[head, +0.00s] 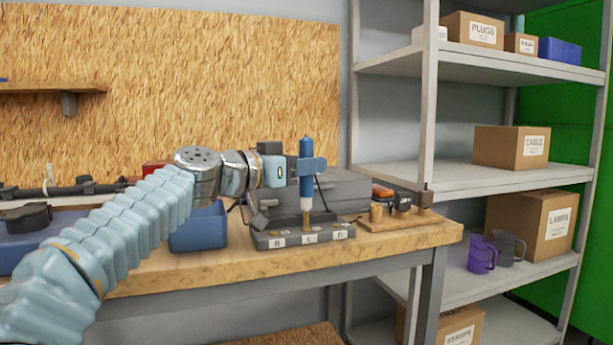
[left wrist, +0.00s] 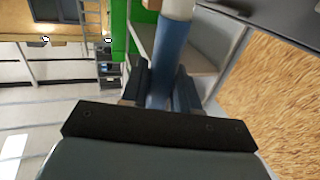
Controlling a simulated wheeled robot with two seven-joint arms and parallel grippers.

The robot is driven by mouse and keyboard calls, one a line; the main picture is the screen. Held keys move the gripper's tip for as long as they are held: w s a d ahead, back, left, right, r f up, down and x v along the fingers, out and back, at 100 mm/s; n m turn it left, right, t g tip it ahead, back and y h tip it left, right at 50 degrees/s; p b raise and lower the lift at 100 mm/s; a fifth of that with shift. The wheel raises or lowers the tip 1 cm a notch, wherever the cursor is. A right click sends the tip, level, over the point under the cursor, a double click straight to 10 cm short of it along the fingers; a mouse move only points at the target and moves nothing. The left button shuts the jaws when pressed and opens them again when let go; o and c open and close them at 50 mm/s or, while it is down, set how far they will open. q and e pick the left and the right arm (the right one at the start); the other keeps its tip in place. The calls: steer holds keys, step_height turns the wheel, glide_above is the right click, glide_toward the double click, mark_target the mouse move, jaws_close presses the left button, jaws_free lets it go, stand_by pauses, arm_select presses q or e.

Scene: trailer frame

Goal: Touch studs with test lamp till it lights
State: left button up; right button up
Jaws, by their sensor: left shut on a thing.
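My left gripper (head: 306,170) is shut on the test lamp (head: 306,150), a blue pen-like tool with a pale lower part. The lamp is upright, and its thin brass-coloured tip points down at the stud block (head: 270,241). The tip is at or just above the block near label C; I cannot tell whether it touches a stud. Labels B, C and D show on the block's front. In the left wrist view the blue lamp body (left wrist: 165,70) sits between the dark fingers. I see no clear glow on the lamp. My right gripper is not in view.
A grey box (head: 345,190) stands behind the block on the wooden bench (head: 200,272). A blue bin (head: 198,228) is to the left. A wooden board (head: 400,218) with small parts is to the right. Metal shelves (head: 470,185) with cartons stand beyond the bench's right end.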

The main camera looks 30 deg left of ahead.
arm_select(q)
steer(key=shift+r, duration=0.1)
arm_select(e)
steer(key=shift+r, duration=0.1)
arm_select(q)
steer(key=shift+r+p, duration=1.95)
steer(key=shift+r, duration=0.55)
steer(key=shift+f, duration=0.1)
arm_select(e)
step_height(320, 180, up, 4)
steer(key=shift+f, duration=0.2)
